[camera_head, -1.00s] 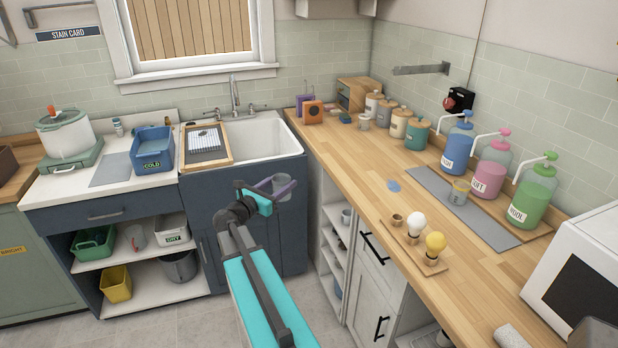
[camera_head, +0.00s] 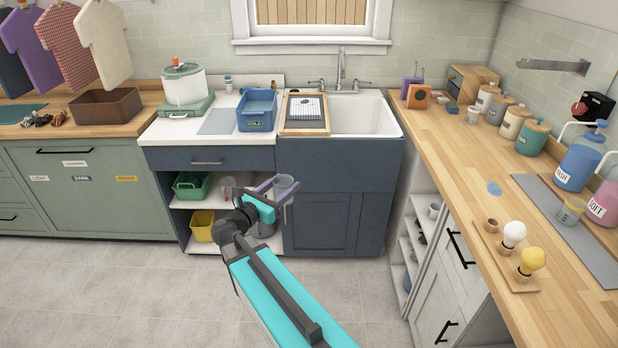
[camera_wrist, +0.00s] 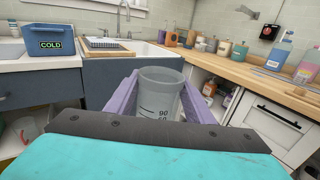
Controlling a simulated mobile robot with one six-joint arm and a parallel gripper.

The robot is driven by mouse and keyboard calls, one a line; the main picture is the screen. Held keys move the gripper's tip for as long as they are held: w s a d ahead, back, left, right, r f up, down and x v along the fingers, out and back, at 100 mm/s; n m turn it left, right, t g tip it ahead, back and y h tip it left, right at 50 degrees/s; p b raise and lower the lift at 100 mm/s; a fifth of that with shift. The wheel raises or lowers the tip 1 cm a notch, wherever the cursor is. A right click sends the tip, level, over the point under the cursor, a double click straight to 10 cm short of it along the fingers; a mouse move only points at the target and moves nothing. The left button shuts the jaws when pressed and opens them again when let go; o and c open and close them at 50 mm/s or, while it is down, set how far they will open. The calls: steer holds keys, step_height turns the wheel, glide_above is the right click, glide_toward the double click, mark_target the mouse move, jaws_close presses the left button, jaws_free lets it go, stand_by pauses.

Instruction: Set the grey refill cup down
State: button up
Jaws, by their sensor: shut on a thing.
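The grey refill cup (camera_head: 285,183) is held upright in the air by my gripper (camera_head: 277,188), in front of the blue sink cabinet. In the wrist view the grey cup (camera_wrist: 160,92) is translucent, with dark measuring marks, and appears empty. The purple fingers of my gripper (camera_wrist: 158,98) press on its two sides. The lower part of the cup is hidden behind the dark wrist bar.
A white worktop (camera_head: 168,131) left of the sink carries a blue COLD bin (camera_head: 257,110), a grey mat (camera_head: 217,122) and a white drum (camera_head: 184,82). The wooden counter (camera_head: 447,132) at right has jars, pump bottles and bulbs. The floor at left is clear.

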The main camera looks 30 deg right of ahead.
steer(key=s+a+f+n+t+y, duration=0.1)
steer(key=s+a+n+t+y, duration=0.1)
steer(key=a, duration=1.9)
steer(key=shift+a+f+n+t+b, duration=0.25)
steer(key=shift+f+n+t+b, duration=0.2)
steer(key=shift+t, duration=0.55)
steer(key=shift+s, duration=0.1)
